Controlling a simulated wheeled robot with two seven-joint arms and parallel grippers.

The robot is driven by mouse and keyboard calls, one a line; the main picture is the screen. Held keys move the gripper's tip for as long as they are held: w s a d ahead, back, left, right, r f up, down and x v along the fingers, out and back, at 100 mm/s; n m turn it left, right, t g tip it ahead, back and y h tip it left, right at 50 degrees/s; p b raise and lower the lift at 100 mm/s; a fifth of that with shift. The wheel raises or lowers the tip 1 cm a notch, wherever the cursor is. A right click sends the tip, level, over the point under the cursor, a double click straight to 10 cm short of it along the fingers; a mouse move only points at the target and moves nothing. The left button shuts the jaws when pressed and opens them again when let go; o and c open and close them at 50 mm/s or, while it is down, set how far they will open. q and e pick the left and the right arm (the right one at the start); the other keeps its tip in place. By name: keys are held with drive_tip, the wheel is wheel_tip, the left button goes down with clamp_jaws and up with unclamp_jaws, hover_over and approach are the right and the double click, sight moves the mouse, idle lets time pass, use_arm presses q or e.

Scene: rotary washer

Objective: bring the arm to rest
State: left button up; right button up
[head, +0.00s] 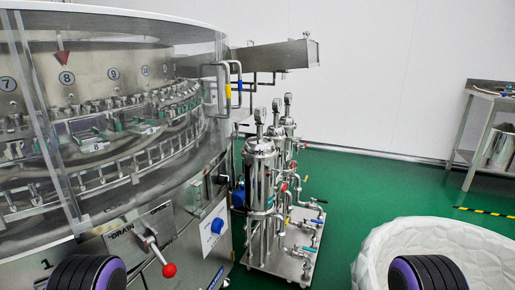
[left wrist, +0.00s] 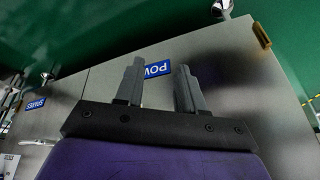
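My left gripper (left wrist: 158,88) shows in the left wrist view with its two grey fingers apart and nothing between them. Behind the fingers is a steel cabinet face with a blue label, partly covered by the fingers. In the head view only rounded black and purple parts of my arms show at the bottom left and bottom right. Neither gripper's fingers show in the head view, and my right gripper is not seen. The rotary washer (head: 110,130) fills the left side of the head view, with numbered stations behind a clear curved guard.
A red-knobbed lever (head: 168,270) sticks out from the washer's front. A steel pump and filter skid (head: 265,190) stands beside it. A white round container (head: 440,235) is at the lower right. A steel table (head: 490,110) stands at the far right. Green floor (head: 360,185) is clear between them.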

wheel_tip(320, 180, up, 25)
drive_tip(key=p, duration=2.2)
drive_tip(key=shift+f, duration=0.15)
